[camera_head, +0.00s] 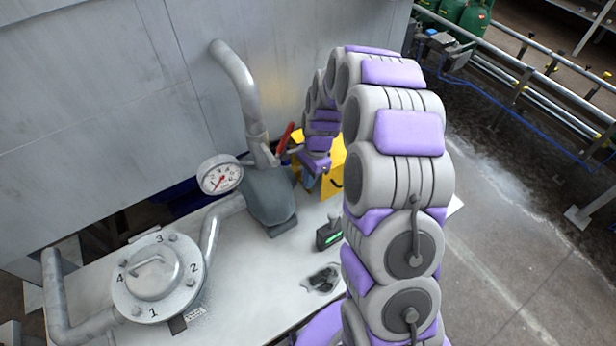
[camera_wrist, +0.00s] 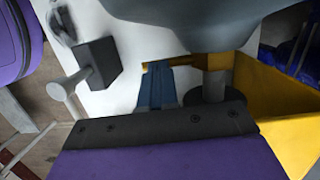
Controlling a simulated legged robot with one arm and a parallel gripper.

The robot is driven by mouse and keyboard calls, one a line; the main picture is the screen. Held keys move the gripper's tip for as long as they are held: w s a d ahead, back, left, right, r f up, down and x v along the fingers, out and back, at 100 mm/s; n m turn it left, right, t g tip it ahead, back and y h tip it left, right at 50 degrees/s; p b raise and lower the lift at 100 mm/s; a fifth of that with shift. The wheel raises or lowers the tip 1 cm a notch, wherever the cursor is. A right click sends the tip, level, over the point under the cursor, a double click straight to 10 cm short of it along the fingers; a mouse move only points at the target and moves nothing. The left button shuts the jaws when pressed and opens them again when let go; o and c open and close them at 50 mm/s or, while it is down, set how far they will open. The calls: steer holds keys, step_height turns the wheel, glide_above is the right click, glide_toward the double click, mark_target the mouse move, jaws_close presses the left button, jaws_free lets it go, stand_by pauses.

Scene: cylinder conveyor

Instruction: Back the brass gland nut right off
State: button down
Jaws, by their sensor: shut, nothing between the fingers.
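My gripper (camera_head: 308,183) is at the end of my curled arm, beside the yellow box at the bench's back. In the wrist view its blue fingers (camera_wrist: 158,84) are together, with nothing visible between them. A brass-coloured bar-like part (camera_wrist: 185,62) runs just past the fingertips, under a grey rounded body (camera_wrist: 205,22). A wider brass-coloured piece (camera_wrist: 216,62) sits at its right, above a dark round base. I cannot tell which of these is the gland nut, nor whether the fingers touch the brass. In the head view no brass nut can be made out.
The yellow box (camera_head: 333,180) is close by; it also fills the wrist view's right (camera_wrist: 275,90). A red lever (camera_head: 285,137), grey pipe (camera_head: 236,80), pressure gauge (camera_head: 220,174) and numbered flange (camera_head: 156,276) stand to the left. A small dark device (camera_head: 328,236) sits on the bench.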

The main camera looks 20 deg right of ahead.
steer(key=shift+s+f+t, duration=0.2)
steer(key=shift+t, duration=0.3)
steer(key=d+r+p, duration=0.1)
steer(key=r, duration=0.3)
steer(key=d+r+p, duration=0.1)
steer(key=r, duration=0.4)
steer(key=d+r+p, duration=0.1)
steer(key=r+p, duration=0.1)
steer(key=r, duration=0.2)
steer(key=shift+w+d+r, duration=0.15)
steer(key=shift+w+r, duration=0.1)
steer(key=shift+w, duration=0.05)
steer(key=a+f, duration=0.1)
steer(key=f, duration=0.3)
steer(key=a+f, duration=0.1)
steer(key=f, duration=0.4)
steer(key=a+f, duration=0.1)
steer(key=f, duration=0.3)
steer(key=shift+s+a+f, duration=0.25)
